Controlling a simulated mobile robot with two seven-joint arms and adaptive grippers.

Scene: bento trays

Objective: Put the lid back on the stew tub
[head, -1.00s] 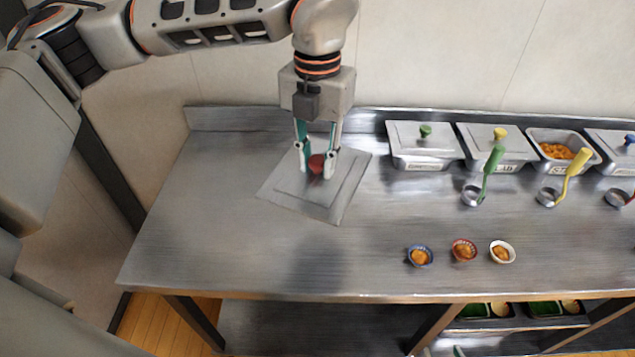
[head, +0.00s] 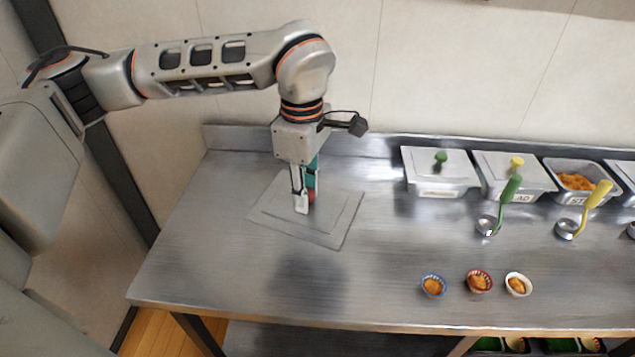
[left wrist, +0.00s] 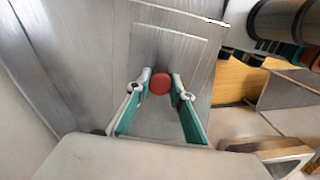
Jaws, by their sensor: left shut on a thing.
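The grey square lid (head: 340,222) with a red knob (head: 312,196) is at the left part of the steel counter. My left gripper (head: 305,204) points down and is shut on the red knob. In the left wrist view the knob (left wrist: 160,83) sits between the two fingertips, with the lid (left wrist: 185,52) flat behind it. I cannot tell exactly how far the lid is above the counter. The stew tub (head: 566,195), its label partly readable as "ST", stands uncovered at the back right with orange food inside. My right gripper is not in view.
Two covered tubs, with a green knob (head: 441,158) and a yellow knob (head: 517,162), stand left of the stew tub. Several small filled cups (head: 480,281) sit near the front edge. The counter's middle is clear.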

